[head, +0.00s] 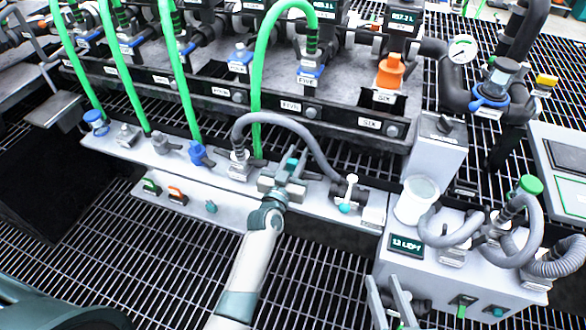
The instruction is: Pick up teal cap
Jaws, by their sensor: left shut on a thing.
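My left gripper (288,176) reaches over the pale manifold ledge (335,196) near its middle. It is shut on the teal cap (292,164), of which a small part shows at the fingers. The fingers hide the rest, and I cannot tell whether the cap still touches a fitting below. My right gripper (390,296) is low in the picture, left of the grey box with a display. Its two fingers stand apart with nothing seen between them.
A grey hose (290,122) arches just behind my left gripper. Green hoses (182,75) run down to the ledge. A white-handled valve (350,188) stands to the right. A white cup (416,198) sits on the grey box (400,268). Open grating (330,265) lies in front.

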